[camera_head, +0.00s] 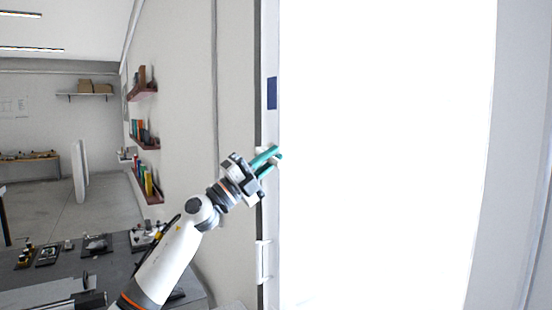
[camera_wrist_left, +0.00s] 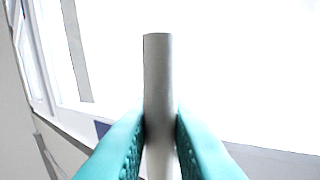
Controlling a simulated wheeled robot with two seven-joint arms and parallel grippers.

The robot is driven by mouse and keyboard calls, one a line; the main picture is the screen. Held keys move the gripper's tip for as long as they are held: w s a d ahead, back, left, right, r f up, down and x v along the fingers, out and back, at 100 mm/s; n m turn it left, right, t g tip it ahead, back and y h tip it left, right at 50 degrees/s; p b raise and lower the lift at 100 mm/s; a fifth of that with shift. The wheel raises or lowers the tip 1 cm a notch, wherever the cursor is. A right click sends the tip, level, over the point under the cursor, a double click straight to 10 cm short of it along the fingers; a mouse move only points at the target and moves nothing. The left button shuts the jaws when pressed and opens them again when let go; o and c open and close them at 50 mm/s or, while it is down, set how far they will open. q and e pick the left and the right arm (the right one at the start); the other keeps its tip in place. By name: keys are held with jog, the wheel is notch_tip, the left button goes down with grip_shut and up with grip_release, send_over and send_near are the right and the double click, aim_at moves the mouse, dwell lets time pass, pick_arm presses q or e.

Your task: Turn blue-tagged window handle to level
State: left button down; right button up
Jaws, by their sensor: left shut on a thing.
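The blue tag (camera_head: 272,93) is a dark blue rectangle on the white window frame, above my left gripper (camera_head: 272,160). Part of a blue patch also shows beside the left finger in the left wrist view (camera_wrist_left: 102,129). The window handle (camera_wrist_left: 158,80) is a plain grey bar in the left wrist view, running up the middle between the teal fingers. My left gripper is shut on it, one finger on each side. In the head view the gripper hides most of this handle, so its tilt is hard to judge. My right gripper is not in view.
A second white handle (camera_head: 263,262) stands upright lower on the frame, below my left gripper. The bright window pane (camera_head: 390,150) fills the right. Wall shelves with books (camera_head: 147,182) and a dark table (camera_head: 120,262) with small items lie to the left.

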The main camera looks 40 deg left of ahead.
pick_arm(q)
jog(key=n, duration=0.1)
jog(key=r+n+y+p, duration=0.1)
jog(key=shift+n+t+y, duration=0.3)
jog(key=shift+t, duration=0.1)
jog(key=shift+n+y+p, duration=0.4)
jog(key=shift+n, duration=0.2)
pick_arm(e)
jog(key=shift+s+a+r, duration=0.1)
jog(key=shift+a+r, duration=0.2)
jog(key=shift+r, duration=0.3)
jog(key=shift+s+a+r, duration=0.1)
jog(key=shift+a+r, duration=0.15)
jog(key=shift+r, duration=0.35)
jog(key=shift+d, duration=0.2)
pick_arm(q)
jog(key=c, duration=1.4)
grip_release()
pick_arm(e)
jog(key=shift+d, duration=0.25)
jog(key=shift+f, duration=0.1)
